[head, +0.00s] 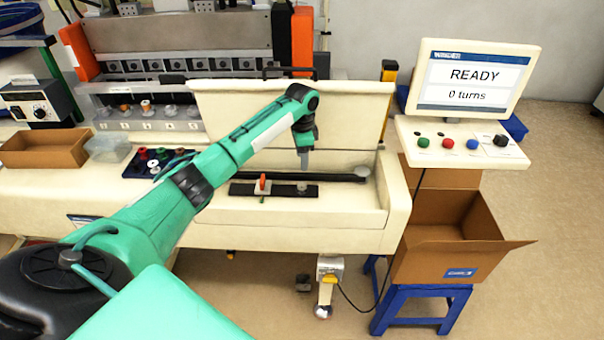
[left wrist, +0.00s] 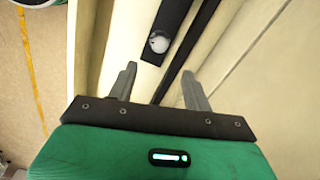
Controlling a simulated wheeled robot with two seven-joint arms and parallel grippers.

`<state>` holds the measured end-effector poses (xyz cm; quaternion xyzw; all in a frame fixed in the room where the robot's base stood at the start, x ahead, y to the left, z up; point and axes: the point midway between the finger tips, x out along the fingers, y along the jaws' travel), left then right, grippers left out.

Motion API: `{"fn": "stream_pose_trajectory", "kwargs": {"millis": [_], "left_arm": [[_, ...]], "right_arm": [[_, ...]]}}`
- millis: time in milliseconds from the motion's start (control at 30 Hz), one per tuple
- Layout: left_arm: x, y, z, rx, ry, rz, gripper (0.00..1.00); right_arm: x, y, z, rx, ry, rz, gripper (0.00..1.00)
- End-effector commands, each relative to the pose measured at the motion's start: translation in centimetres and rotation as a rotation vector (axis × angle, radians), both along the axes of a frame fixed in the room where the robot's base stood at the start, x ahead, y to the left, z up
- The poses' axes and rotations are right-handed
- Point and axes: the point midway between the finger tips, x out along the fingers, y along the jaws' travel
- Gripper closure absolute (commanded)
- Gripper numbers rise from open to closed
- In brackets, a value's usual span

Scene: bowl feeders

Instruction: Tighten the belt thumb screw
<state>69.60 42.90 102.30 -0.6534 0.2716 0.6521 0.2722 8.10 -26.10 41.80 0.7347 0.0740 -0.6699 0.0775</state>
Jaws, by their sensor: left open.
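A small round grey knob (head: 302,187), which looks like the belt thumb screw, sits on a black slotted plate (head: 280,190) inside the open machine housing. In the left wrist view the pale round knob (left wrist: 159,42) lies just beyond the fingertips, roughly between their lines. A black belt (head: 320,177) runs behind the plate to a grey pulley (head: 362,172). My left gripper (head: 304,164) points down above the plate, close to the knob. Its two fingers (left wrist: 159,70) are apart with nothing between them. My right gripper is in neither view.
A red-orange lever (head: 262,184) stands on the same plate, left of the knob. The raised cream lid (head: 350,115) stands behind the opening. A monitor (head: 474,75) reads READY, 0 turns. Cardboard boxes (head: 450,235) stand at the right.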

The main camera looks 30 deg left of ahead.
Motion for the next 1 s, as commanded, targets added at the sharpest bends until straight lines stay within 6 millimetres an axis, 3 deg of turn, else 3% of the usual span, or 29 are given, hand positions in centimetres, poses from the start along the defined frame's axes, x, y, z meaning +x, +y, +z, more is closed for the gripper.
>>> {"fn": "stream_pose_trajectory", "kwargs": {"millis": [100,300,1000], "left_arm": [[0.1,0.0,1.8,-0.001,-0.002,-0.001,0.5],[0.0,0.0,3.3,-0.001,-0.001,0.0,0.5],[0.0,0.0,3.4,-0.001,0.001,0.0,0.5]], "right_arm": [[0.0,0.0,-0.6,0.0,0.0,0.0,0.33],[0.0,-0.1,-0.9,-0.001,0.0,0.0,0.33],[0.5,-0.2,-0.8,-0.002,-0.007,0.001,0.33]]}}
